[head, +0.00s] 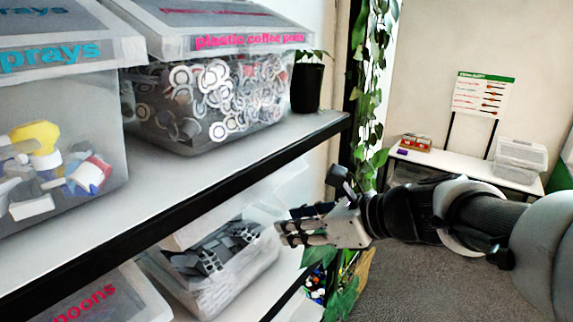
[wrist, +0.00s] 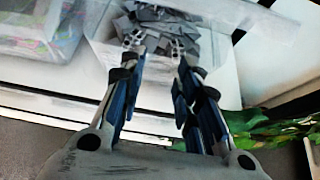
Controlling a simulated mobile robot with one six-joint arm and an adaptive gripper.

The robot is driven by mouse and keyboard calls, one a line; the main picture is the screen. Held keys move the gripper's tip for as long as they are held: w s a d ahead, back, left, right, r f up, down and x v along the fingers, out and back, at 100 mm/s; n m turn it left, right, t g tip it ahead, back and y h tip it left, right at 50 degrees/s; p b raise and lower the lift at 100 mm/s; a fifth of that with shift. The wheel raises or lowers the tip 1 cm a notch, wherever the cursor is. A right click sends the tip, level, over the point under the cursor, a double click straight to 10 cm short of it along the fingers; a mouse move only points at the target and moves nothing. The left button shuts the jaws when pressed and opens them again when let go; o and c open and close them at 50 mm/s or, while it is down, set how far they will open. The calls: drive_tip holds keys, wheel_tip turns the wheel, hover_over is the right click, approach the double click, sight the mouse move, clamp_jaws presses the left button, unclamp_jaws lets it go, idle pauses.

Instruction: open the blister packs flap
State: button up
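A translucent bin (head: 240,281) of grey pieces that look like blister packs (head: 212,250) sits on the lower shelf in the head view. The grey pieces (wrist: 160,30) also show at the top of the wrist view. A clear panel, probably its flap (wrist: 235,14), runs across the top right there; how far it stands open I cannot tell. No label on this bin is readable. My gripper (head: 279,232) is at the bin's right side in the head view. In the wrist view its fingers (wrist: 161,66) are apart with nothing between them, pointing at the bin. Contact is unclear.
Lidded bins of sprays (head: 60,130) and plastic coffee pods (head: 210,105) stand on the upper shelf (head: 170,190), above the bin. A spoons bin (head: 95,300) is at lower left. Hanging vines (head: 368,110) are close behind my gripper. Open floor (head: 420,285) lies right.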

sight(265, 195)
drive_tip(key=shift+x, duration=1.05)
drive_tip(key=shift+c, duration=0.7)
drive_tip(key=r+p, duration=0.1)
drive_tip(key=w+a+r+p, duration=0.1)
drive_tip(key=shift+a+r, duration=0.2)
drive_tip(key=shift+r, duration=0.2)
drive_tip(key=shift+c, duration=1.3)
drive_tip(key=shift+w+a+r, duration=0.15)
drive_tip(key=shift+r, duration=0.15)
clamp_jaws()
drive_tip(key=shift+w+a, duration=0.1)
drive_tip(key=r+p, duration=0.3)
drive_tip(key=shift+w+a, duration=0.2)
drive_tip(key=shift+a, duration=0.1)
drive_tip(key=shift+f, duration=0.15)
